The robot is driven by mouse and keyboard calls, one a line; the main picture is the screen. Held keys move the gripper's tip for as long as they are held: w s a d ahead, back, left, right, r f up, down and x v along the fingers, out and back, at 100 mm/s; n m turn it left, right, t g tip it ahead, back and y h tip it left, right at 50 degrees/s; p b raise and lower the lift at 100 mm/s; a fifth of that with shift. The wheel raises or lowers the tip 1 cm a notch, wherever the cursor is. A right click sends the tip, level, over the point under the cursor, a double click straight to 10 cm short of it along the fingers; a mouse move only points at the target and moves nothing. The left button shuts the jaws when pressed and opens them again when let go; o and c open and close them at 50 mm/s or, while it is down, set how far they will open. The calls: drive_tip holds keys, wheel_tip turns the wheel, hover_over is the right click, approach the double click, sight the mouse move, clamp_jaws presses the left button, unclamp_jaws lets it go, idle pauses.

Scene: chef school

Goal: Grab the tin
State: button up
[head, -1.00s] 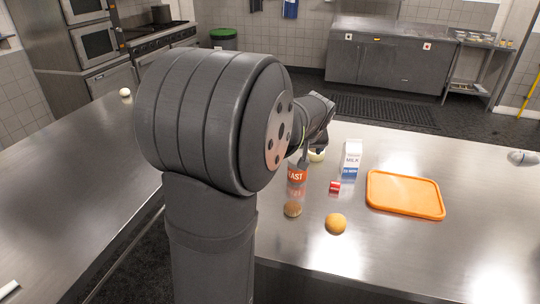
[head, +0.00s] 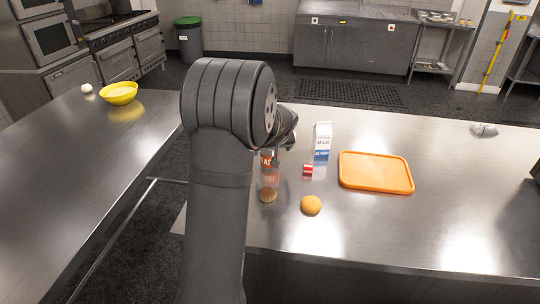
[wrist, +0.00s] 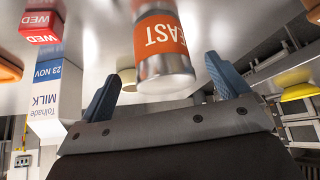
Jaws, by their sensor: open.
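The tin (head: 269,182) stands upright on the steel counter in the head view, partly hidden behind my arm. It has an orange-red label reading "EAST" in part. In the wrist view the tin (wrist: 165,45) appears upside down, with silver metal and an orange label. My gripper (wrist: 163,80) is open, with blue fingers on either side of the tin's near end in that picture. I cannot tell how deep the tin sits between the fingers, and no contact shows. In the head view my gripper is mostly hidden behind the arm.
Right of the tin are a red block (head: 307,169), a milk carton (head: 322,143), an orange-brown round item (head: 311,205) and an orange tray (head: 375,155). A yellow bowl (head: 119,93) and a white egg-like item (head: 87,88) are on the left counter.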

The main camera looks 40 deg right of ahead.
drive_tip(key=shift+w+x, duration=0.2)
drive_tip(key=shift+x, duration=2.5)
drive_tip(key=shift+r, duration=0.1)
drive_tip(key=c, duration=1.2)
drive_tip(key=shift+c, duration=0.2)
drive_tip(key=shift+r, duration=0.15)
